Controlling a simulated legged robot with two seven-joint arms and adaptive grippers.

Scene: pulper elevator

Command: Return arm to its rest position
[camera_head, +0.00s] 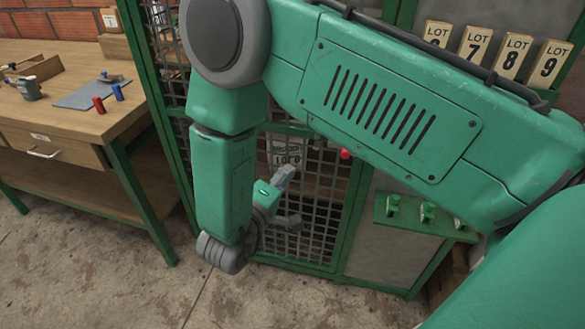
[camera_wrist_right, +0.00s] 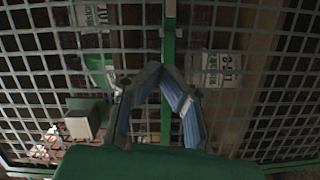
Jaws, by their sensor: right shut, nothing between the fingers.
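My green right arm (camera_head: 225,170) fills much of the head view. It is bent, with the upper part across the top right and the forearm hanging down in front of a green-framed mesh cage (camera_head: 315,235). My right gripper (camera_head: 288,200) is at the lower end of the forearm, in front of the mesh. In the right wrist view, the gripper (camera_wrist_right: 155,69) shows its fingers meeting at the tips, with nothing between them. The mesh lies beyond the fingers; I cannot tell how wide the gap is. My left gripper is in neither view.
A wooden workbench (camera_head: 60,120) with a drawer stands at the left, with red and blue pieces and a grey plate on top. Numbered LOT tags (camera_head: 510,55) are at the top right. A green shelf (camera_head: 410,228) holds several green pieces. Concrete floor (camera_head: 100,285) is open at lower left.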

